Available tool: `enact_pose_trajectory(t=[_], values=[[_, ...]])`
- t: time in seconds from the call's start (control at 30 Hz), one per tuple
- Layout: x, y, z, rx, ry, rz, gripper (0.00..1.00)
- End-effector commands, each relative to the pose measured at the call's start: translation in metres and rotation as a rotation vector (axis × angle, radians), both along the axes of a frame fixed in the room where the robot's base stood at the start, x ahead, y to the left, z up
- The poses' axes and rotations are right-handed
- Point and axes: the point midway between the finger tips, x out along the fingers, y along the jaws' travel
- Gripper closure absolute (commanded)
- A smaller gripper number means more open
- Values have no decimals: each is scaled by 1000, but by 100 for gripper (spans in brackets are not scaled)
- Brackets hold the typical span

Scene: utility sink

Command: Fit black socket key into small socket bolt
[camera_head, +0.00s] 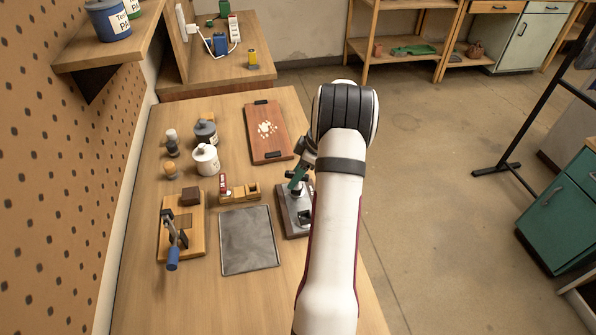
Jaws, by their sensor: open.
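A grey metal fixture (286,222) stands on the bench right of the grey mat, partly hidden by my arm. Small dark and pale parts show on its top, too small for me to tell a small socket bolt among them. My gripper (297,180), with dark green fingers, is tilted down over the back part of this fixture. It is open; its fingertips are partly hidden, and I cannot tell whether they touch anything. I cannot pick out the black socket key for sure. A small wooden holder (240,194) with a red-and-white piece stands left of the fixture.
A grey mat (249,240) lies bare in front. A wooden board with a blue-handled clamp (172,258) is at left. Bottles (206,160) stand behind. A brown tray (270,145) with pale pieces lies at the back. The bench's right edge runs beneath my arm.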

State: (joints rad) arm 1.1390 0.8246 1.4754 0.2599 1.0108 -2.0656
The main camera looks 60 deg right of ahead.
Motion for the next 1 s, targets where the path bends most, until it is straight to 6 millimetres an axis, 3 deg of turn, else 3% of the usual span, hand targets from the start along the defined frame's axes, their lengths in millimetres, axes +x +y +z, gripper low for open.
enact_pose_trajectory(t=[0.17, 0.4, 0.6, 0.77, 1.0], values=[[-8, -4, 22, -4, -2, -1, 43], [-36, -13, 90, -5, -3, -2, 43], [-53, -18, 133, -3, -1, -2, 43], [-58, -19, 145, -1, 0, 0, 43], [-58, -19, 145, 0, 0, 0, 43]])
